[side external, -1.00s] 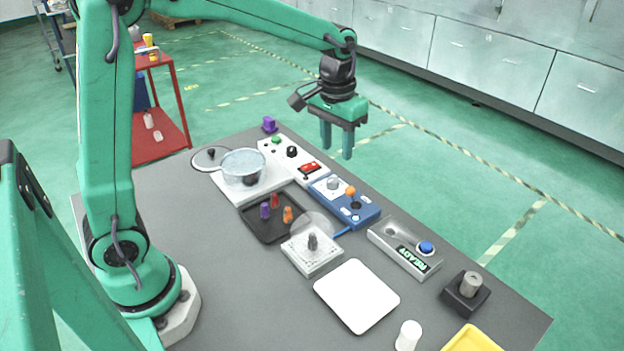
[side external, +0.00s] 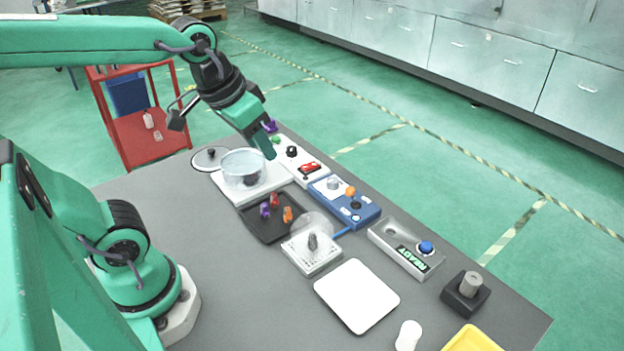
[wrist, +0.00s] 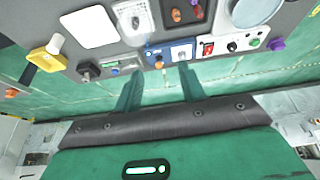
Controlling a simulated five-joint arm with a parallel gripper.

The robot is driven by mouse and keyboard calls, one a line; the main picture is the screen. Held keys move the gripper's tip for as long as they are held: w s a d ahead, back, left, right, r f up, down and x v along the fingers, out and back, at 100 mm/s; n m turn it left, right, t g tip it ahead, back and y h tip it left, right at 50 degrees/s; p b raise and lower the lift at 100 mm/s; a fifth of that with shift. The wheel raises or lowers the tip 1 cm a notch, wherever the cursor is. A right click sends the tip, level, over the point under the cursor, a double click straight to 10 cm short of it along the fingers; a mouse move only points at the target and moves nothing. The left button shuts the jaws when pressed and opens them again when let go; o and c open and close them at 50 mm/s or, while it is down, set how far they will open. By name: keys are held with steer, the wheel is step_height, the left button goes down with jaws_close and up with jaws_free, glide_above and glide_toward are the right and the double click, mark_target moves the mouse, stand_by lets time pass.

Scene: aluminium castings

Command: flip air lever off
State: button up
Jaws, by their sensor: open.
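The blue control box (side external: 368,216) stands at the far side of the table, with a grey round knob (side external: 333,183), an orange ball-topped lever (side external: 350,191) and a black round part on top. No label names the air lever; the orange-topped one looks likeliest. In the wrist view the box (wrist: 150,52) lies beyond the fingers and the orange ball (wrist: 158,65) shows between them. My gripper (side external: 268,141) is open and empty, tilted, above the far left of the table near the glass bowl. Its fingers also show in the wrist view (wrist: 160,84). It touches nothing that I can see.
Beside the box is a white panel (side external: 318,178) with a red switch (side external: 309,167) and black knob. A glass bowl (side external: 243,168), black tray (side external: 262,228), white perforated block (side external: 311,258) and READY box (side external: 385,241) stand nearby. The near left tabletop is clear.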

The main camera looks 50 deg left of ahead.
steer(key=shift+s+a+f+t, duration=0.1)
steer(key=shift+s+f+t, duration=0.15)
steer(key=shift+s, duration=0.65)
steer(key=shift+s+a+f+t, duration=0.1)
steer(key=shift+s+f+t, duration=0.15)
steer(key=shift+s, duration=0.65)
steer(key=shift+w, duration=0.1)
steer(key=n+g, duration=0.2)
steer(key=g, duration=0.3)
glide_above(351, 194)
steer(key=a, duration=0.2)
steer(key=f, duration=1.2)
steer(key=shift+w+d, duration=0.15)
steer(key=shift+w, duration=0.15)
steer(key=shift+w+f, duration=0.2)
steer(key=shift+f, duration=0.1)
steer(key=shift+f, duration=0.15)
steer(key=shift+d+f, duration=0.2)
steer(key=shift+f, duration=1.7)
steer(key=shift+d+f, duration=0.15)
steer(key=shift+f, duration=1.7)
